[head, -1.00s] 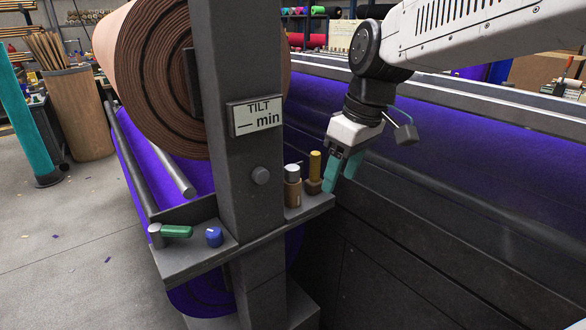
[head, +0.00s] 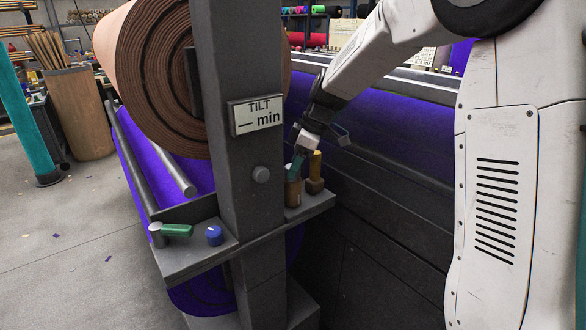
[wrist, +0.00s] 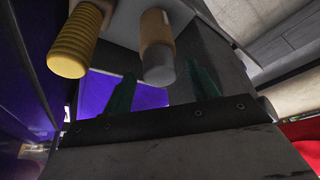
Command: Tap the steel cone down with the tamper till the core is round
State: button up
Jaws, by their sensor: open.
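A brown cylinder (head: 293,192), which looks like the core, stands upright on the shelf. Its grey end (wrist: 159,73), perhaps the steel cone, shows in the wrist view but is hidden by my fingers in the head view. A yellow ribbed handle (head: 315,163) on a brown base, perhaps the tamper, stands just right of it; it also shows at upper left in the wrist view (wrist: 78,38). My gripper (head: 297,166) is open at the top of the brown cylinder. In the wrist view the grey end lies between the teal fingers; I cannot tell whether they touch it.
A green-handled lever (head: 177,230) and a blue knob (head: 214,235) sit on the shelf's left part. A large brown felt roll (head: 150,90) hangs behind the post.

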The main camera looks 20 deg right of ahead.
jog(key=shift+x, duration=0.9)
grip_shut()
jog(key=shift+r, duration=1.4)
grip_release()
jog(key=v, duration=0.7)
jog(key=shift+d+r, duration=0.15)
jog(key=shift+r, duration=0.2)
